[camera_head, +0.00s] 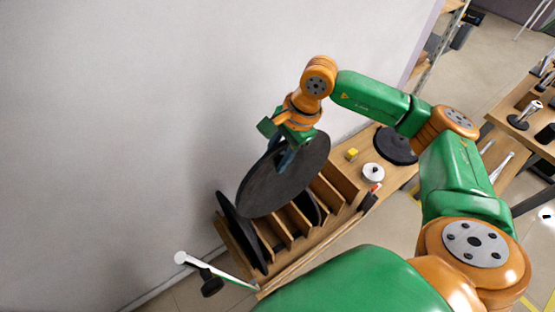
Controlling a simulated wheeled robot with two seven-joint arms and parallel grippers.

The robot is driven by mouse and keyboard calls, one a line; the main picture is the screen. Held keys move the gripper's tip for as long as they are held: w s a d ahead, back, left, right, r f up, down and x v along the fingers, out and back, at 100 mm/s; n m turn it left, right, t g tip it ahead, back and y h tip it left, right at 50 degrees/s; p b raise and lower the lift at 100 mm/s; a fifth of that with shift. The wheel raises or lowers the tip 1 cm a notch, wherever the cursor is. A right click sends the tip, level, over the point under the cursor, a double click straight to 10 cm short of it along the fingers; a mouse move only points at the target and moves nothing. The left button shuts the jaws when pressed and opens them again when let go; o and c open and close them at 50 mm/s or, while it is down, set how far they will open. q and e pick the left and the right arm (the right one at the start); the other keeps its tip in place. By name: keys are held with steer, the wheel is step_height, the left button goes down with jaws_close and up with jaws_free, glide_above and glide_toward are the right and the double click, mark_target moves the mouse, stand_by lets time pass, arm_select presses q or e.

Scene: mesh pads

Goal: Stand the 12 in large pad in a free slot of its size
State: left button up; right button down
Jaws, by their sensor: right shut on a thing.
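My right gripper (285,152) is shut on a large black round pad (285,178) at its upper edge. The pad is held tilted over the wooden slotted rack (272,258) and hides part of its slots. Another large black pad (240,232) stands in the rack's leftmost part. A smaller dark pad (311,208) stands in a slot farther right, partly hidden. Several wooden dividers show between them. I cannot tell whether the held pad's lower edge touches the rack. My left gripper is not in view.
A white-ended rod (212,268) sticks out at the rack's left end. The wall is close behind.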

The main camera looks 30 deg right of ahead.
steer(key=w+f+m+b, duration=0.1)
steer(key=f+m, duration=0.1)
steer(key=m, duration=0.1)
steer(key=w+d+f+m+t+h+b, duration=0.1)
steer(key=m, duration=0.1)
steer(key=w+f+m+h+b, duration=0.1)
steer(key=w+f+m, duration=0.1)
steer(key=m, duration=0.1)
steer(key=shift+w+d+f+m+t+b, duration=0.1)
steer(key=shift+d+f+m+t+b, duration=0.1)
steer(key=shift+f+m+t+b, duration=0.15)
steer(key=w+f+m+h+b, duration=0.1)
steer(key=m, duration=0.2)
steer(key=w+d+f+m+h+b, duration=0.1)
steer(key=m, duration=0.2)
steer(key=w+d+f+m+b, duration=0.1)
steer(key=f+m, duration=0.1)
steer(key=m, duration=0.1)
steer(key=shift+w+m+h, duration=0.3)
steer(key=shift+m+h, duration=0.05)
steer(key=shift+h, duration=0.05)
steer(key=shift+f, duration=0.1)
step_height(320, 180, down, 19)
steer(key=b, duration=1.7)
